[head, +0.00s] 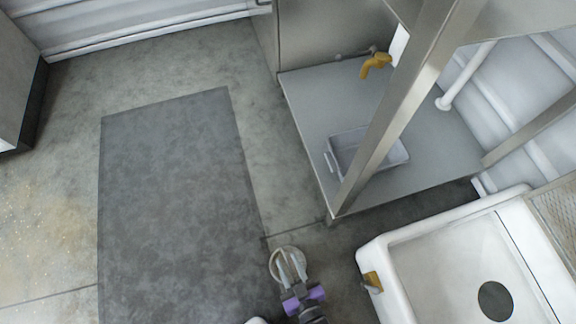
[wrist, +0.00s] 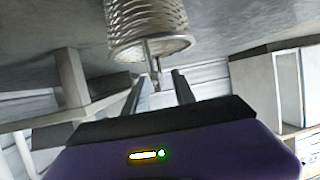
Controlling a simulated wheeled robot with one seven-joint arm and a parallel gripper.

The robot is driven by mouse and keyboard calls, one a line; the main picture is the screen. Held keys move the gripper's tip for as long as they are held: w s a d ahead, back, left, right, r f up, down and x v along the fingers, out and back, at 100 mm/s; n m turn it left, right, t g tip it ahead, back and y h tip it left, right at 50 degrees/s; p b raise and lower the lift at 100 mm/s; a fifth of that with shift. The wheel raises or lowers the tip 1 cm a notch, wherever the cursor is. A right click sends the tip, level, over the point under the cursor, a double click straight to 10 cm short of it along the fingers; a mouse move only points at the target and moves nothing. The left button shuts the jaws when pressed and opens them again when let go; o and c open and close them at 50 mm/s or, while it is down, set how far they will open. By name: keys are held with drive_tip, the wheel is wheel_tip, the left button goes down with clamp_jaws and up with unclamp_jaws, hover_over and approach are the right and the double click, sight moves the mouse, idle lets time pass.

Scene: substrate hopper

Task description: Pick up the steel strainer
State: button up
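The steel strainer (wrist: 150,25) shows at the top of the wrist view as a ribbed, perforated metal cylinder, cut off by the upper edge. A thin stem (wrist: 153,66) runs from its near end to between my fingertips. My gripper (wrist: 163,75) has its two fingers apart, with the stem between them and some gap visible, clearest on the right. In the head view my purple gripper (head: 291,283) is at the bottom centre, and the strainer shows as a pale round ring (head: 288,262) at its tip. Whether the strainer touches the floor is hidden.
A grey mat (head: 170,200) lies on the floor to the left. A steel-framed bench (head: 440,150) holding a grey bin (head: 392,152) and a yellow tap (head: 375,64) stands at upper right. A white basin (head: 430,262) with a dark round hole is close on the right.

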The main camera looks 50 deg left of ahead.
drive_tip(key=shift+w+a+f, duration=0.1)
drive_tip(key=shift+a+f, duration=0.1)
drive_tip(key=shift+a, duration=0.2)
clamp_jaws()
idle(1.2)
